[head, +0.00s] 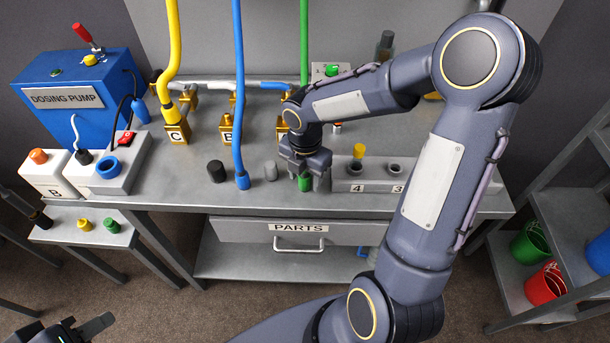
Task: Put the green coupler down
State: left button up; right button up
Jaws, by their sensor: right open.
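The green coupler (305,183) is at the front of the grey bench, just left of the numbered block. It appears upright, and its upper part is hidden by my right gripper. My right gripper (306,178) points down around it with its jaws open. The green hose (304,40) hangs from above and passes behind my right arm, so its lower run is hidden. My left gripper (88,328) is at the bottom left corner, far from the coupler and partly cut off; its jaw opening is unclear.
A numbered block (375,187) holds a yellow-topped piece (358,152). A blue hose (238,100) hangs to the bench front beside a grey peg (271,170) and a black peg (216,171). The yellow hose (172,60) meets brass fitting C. The blue dosing pump (75,85) stands left.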

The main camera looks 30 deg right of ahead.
notch_tip(320, 180, up, 12)
jog(key=shift+f+p, duration=0.2)
jog(key=shift+p, duration=0.1)
jog(key=s+a+m+t+y, duration=0.2)
jog(key=s+m, duration=0.6)
jog(key=m, duration=0.4)
jog(key=s+a+r+m+t+y, duration=0.1)
jog(key=s+a+m+t, duration=0.1)
jog(key=s+m, duration=0.7)
jog(key=m+t, duration=0.1)
jog(key=m, duration=0.3)
jog(key=shift+r+t+y, duration=0.2)
jog(key=shift+t+y, duration=0.1)
jog(key=shift+y, duration=0.1)
jog(key=shift+a, duration=0.1)
